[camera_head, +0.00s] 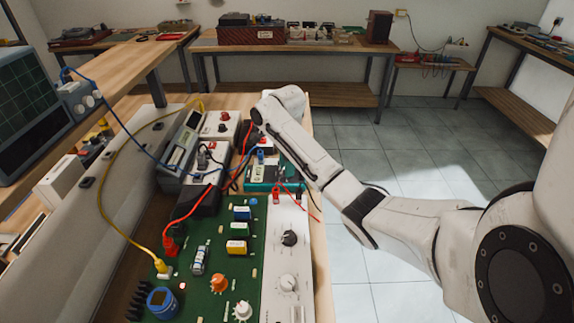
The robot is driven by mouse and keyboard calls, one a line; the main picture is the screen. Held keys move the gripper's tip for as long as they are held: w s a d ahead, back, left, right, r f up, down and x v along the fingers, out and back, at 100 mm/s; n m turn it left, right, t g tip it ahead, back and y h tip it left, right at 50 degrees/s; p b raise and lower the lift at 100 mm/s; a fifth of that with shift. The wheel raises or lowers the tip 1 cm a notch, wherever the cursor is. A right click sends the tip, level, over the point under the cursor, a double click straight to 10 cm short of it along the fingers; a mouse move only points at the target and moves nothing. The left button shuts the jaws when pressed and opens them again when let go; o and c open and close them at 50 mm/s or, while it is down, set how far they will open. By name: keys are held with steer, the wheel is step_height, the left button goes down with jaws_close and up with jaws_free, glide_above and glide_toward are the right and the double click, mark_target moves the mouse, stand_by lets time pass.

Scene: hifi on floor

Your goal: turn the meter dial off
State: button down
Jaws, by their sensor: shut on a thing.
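A teal-edged meter (262,175) lies on the bench among the wired instruments, with red and blue leads around it. I cannot make out its dial clearly. My arm reaches in from the right. My gripper (257,118) is at its far end, just beyond the meter in the picture, pointing down at the bench. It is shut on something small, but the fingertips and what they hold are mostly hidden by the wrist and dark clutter.
A green circuit board (205,255) with knobs and colored blocks fills the near bench. A white panel (288,265) with two knobs is beside it. Yellow (116,160), blue and red cables cross the bench. A grey bench instrument (182,145) stands left. Open tiled floor (400,150) lies right.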

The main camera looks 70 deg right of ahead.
steer(key=shift+a+r+p, duration=0.1)
steer(key=shift+r+p, duration=0.1)
steer(key=shift+p, duration=0.5)
steer(key=n+p, duration=0.2)
steer(key=p, duration=0.1)
steer(key=shift+r+p, duration=0.15)
steer(key=shift+p, duration=0.2)
steer(key=n+p, duration=0.3)
steer(key=shift+f+p, duration=0.2)
steer(key=shift+p, duration=0.1)
steer(key=n+p, duration=0.2)
steer(key=n, duration=0.4)
steer(key=shift+p, duration=0.35)
steer(key=n+p, duration=0.1)
steer(key=n, duration=0.5)
steer(key=shift+f+n+p, duration=0.1)
steer(key=shift+n+p, duration=0.2)
steer(key=shift+n, duration=0.1)
steer(key=c, duration=0.9)
jaws_free()
steer(key=shift+o, duration=0.2)
